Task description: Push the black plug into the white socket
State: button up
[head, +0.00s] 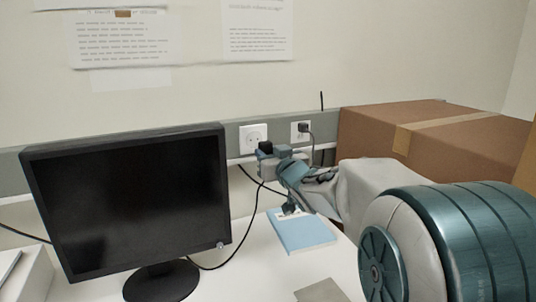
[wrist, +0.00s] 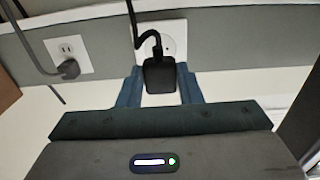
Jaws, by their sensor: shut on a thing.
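The black plug (wrist: 159,77) is between the two blue fingers of my gripper (wrist: 160,72), which is shut on it. Its cable rises from the plug in the wrist view. The white socket (wrist: 172,35), with a round recess, is on the wall behind the plug, which covers part of its lower edge. In the head view the plug (head: 265,148) is just below and right of the socket (head: 253,138). My gripper (head: 272,160) reaches in from the right. The plug's prongs are hidden, and I cannot tell whether it touches the socket.
A second outlet (head: 300,131) beside the socket holds another plug (wrist: 68,69). A black monitor (head: 125,205) stands at left, and a cardboard box (head: 440,140) is at right. A blue book (head: 302,232) lies on the white desk below my gripper. Loose black cables hang along the wall.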

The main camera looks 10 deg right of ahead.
aim_at(254, 141)
jog(key=shift+w, duration=0.15)
jog(key=shift+w+a, duration=0.2)
jog(key=shift+w, duration=0.7)
jog(key=shift+w+a, duration=0.2)
jog(key=shift+w, duration=0.7)
jog(key=shift+w+a, duration=0.2)
jog(key=shift+w, duration=0.7)
jog(key=shift+w+a, duration=0.1)
jog(key=shift+w, duration=0.4)
dwell(0.5)
jog(key=o, duration=1)
jog(key=shift+s, duration=0.1)
jog(key=s+d+b, duration=0.1)
jog(key=s+d, duration=0.1)
jog(key=s, duration=1.1)
jog(key=shift+s+d, duration=0.15)
jog(key=shift+d, duration=0.2)
